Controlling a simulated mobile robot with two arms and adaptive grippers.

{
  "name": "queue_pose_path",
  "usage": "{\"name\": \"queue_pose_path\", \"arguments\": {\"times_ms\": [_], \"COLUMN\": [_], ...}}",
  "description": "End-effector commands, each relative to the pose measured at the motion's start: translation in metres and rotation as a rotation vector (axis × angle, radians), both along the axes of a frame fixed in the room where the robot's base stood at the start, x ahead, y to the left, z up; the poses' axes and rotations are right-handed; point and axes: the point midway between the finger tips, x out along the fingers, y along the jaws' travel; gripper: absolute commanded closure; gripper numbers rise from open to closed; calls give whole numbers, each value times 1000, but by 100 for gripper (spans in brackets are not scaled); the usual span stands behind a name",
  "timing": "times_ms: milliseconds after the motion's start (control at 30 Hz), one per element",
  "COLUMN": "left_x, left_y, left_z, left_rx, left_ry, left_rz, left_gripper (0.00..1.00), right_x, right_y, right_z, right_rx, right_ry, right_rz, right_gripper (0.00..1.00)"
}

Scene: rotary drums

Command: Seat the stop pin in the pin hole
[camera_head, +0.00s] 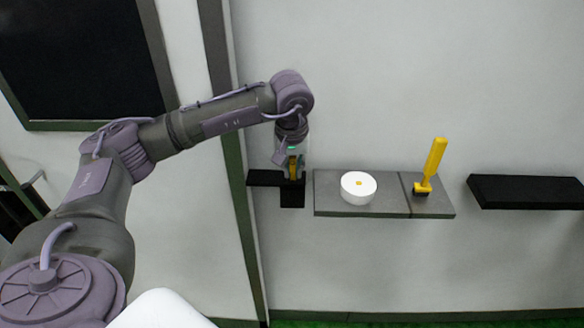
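My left gripper (293,173) points down over a small black shelf (264,178) with a black block (292,197) at its right end. A small yellow piece (293,165) shows between the fingers; it may be the stop pin. It is too small to tell whether the fingers touch it. A white round drum (358,194) with a yellow centre sits on a grey shelf to the right of the gripper. No pin hole can be made out. My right gripper is not in view.
A yellow lever (434,161) stands tilted in a black base (422,192) on the right part of the grey shelf (350,211). An empty black shelf (525,190) is on the wall farther right. The wall above the shelves is clear.

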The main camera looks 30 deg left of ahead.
Motion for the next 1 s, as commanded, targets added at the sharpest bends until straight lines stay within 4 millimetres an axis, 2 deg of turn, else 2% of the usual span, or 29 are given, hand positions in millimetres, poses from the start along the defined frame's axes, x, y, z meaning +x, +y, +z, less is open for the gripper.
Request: {"name": "queue_pose_path", "arguments": {"times_ms": [33, 133, 167, 833, 1000], "left_x": [-8, -8, -8, -7, -8], "left_y": [-4, -5, -5, -3, -4], "left_z": [-18, -18, -18, -14, 3], "left_rx": [-2, -1, -1, 2, 3], "left_ry": [40, 40, 40, 35, 29], "left_rz": [-9, -10, -10, -8, -7], "left_gripper": [74, 58, 55, 55, 55], "right_x": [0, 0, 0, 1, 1], "right_y": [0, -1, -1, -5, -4], "right_z": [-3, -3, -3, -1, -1], "right_rx": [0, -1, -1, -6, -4], "right_ry": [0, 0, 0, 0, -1], "right_rz": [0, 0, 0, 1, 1], "right_gripper": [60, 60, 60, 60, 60]}}
